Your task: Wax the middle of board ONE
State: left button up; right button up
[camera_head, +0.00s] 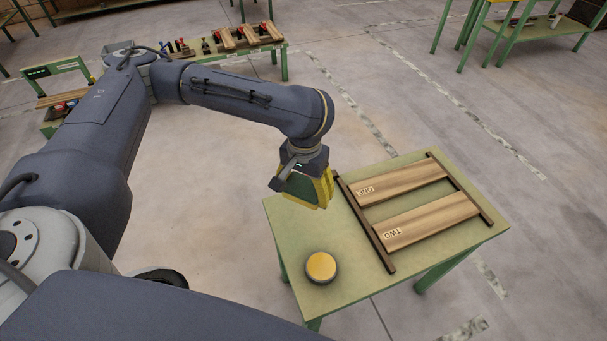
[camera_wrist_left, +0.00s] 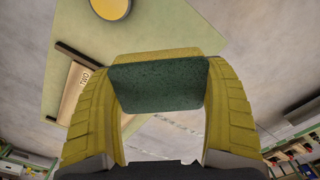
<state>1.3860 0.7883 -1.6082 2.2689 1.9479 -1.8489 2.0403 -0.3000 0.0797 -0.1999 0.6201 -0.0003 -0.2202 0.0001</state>
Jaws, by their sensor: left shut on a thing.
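Board ONE (camera_head: 405,182) lies on the green table, the farther of two wooden boards set across dark rails. Board TWO (camera_head: 432,222) lies nearer and parallel to it; its label end also shows in the left wrist view (camera_wrist_left: 78,92). A round tin of yellow wax (camera_head: 321,267) stands open near the table's front left corner; it also shows in the left wrist view (camera_wrist_left: 110,8). My left gripper (camera_head: 318,196) is shut on a green and yellow sponge pad (camera_wrist_left: 157,84), held above the table's left edge, left of board ONE. My right gripper is not in view.
The green table (camera_head: 352,284) has bare room around the wax tin. Dark rails (camera_head: 366,228) run under the boards. A workbench with tools and wood (camera_head: 240,42) stands at the back left, another green bench (camera_head: 540,27) at the back right. Open floor lies between.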

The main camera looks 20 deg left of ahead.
pick_arm(q)
jog(key=m, duration=0.1)
send_near(321, 267)
jog(key=w+a+r, duration=0.1)
jog(key=a, duration=0.2)
jog(key=shift+s+d+f, duration=0.9)
jog(key=shift+d+f, duration=0.05)
jog(key=shift+d, duration=0.15)
jog(key=shift+w+d+f+n, duration=0.15)
jog(key=shift+w+d+n, duration=0.15)
jog(key=shift+d+n, duration=0.15)
jog(key=shift+w, duration=0.2)
jog(key=shift+f+n, duration=0.1)
jog(key=shift+n, duration=0.15)
jog(key=shift+f, duration=2.85)
jog(key=shift+f, duration=0.6)
